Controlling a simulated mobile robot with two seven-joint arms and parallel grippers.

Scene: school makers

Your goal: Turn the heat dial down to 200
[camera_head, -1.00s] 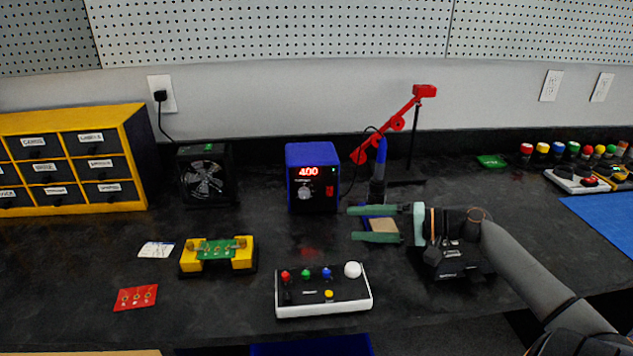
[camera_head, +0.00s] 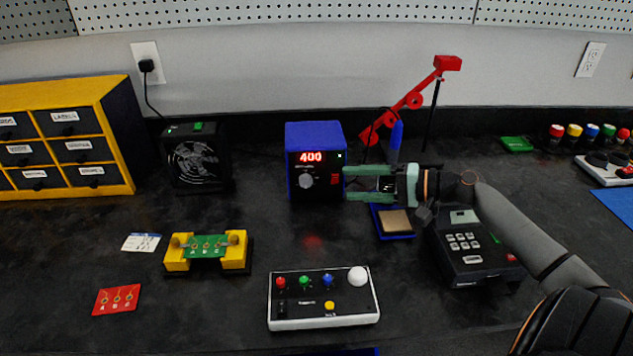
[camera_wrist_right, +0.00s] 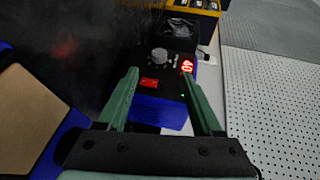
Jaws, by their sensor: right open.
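The soldering station (camera_head: 318,135) is a blue box with a black front face, standing near the wall in the head view. Its red display (camera_head: 311,157) reads 400. The grey heat dial (camera_head: 306,181) sits below the display; it also shows in the right wrist view (camera_wrist_right: 159,55). My right gripper (camera_head: 346,183) is open and empty, with its green fingers pointing left at the station's right side, apart from the dial. In the right wrist view its fingers (camera_wrist_right: 160,80) frame the station's front, with the dial beyond the tips. My left gripper is not in view.
A sponge tray (camera_head: 396,236) lies below my right gripper, and a soldering iron stands behind it. A black keypad device (camera_head: 468,250) sits under my right arm. A fan (camera_head: 194,160) stands left of the station.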

